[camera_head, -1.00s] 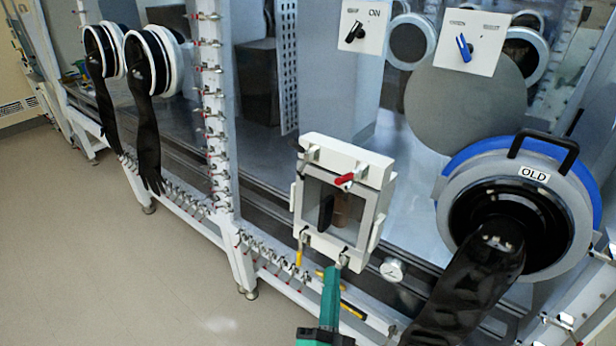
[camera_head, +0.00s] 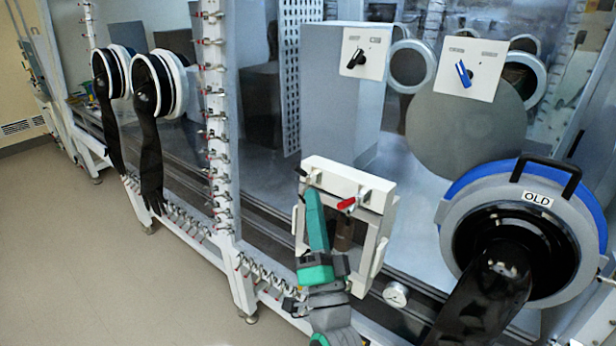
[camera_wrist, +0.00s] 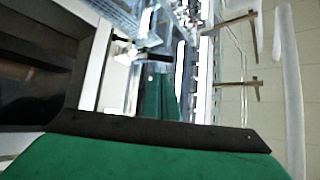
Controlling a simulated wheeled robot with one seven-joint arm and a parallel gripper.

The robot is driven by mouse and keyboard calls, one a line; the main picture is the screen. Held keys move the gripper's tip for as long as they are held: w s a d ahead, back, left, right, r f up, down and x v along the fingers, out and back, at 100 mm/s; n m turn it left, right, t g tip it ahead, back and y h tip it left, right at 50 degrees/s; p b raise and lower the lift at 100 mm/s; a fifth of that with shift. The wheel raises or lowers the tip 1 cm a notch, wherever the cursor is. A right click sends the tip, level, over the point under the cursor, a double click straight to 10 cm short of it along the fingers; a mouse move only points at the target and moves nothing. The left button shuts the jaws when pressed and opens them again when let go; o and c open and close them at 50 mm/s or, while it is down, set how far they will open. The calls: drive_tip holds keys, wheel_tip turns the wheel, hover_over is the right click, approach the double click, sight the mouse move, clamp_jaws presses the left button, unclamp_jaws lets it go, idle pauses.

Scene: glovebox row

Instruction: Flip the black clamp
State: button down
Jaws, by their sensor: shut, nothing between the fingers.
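The black clamp (camera_head: 301,172) is small and dark at the top left corner of the white hatch frame (camera_head: 348,176) in the head view, partly hidden by my gripper. In the wrist view a short black handle (camera_wrist: 157,57) on a pale base shows near the top centre, apart from the green fingers. My gripper (camera_head: 314,192) has green fingers, shut and empty. They point up in front of the left side of the hatch, with the tips just below the black clamp. Whether they touch it I cannot tell.
A red-handled clamp (camera_head: 347,203) sits right of my gripper on the same frame. A round pressure gauge (camera_head: 396,294) is below right. A large round port marked OLD (camera_head: 537,199) with a hanging black glove (camera_head: 484,300) is at the right. Open floor (camera_head: 60,270) lies at the left.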

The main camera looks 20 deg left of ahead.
sight(309, 177)
drive_tip(key=shift+x, duration=3.15)
drive_tip(key=shift+w+d, duration=0.1)
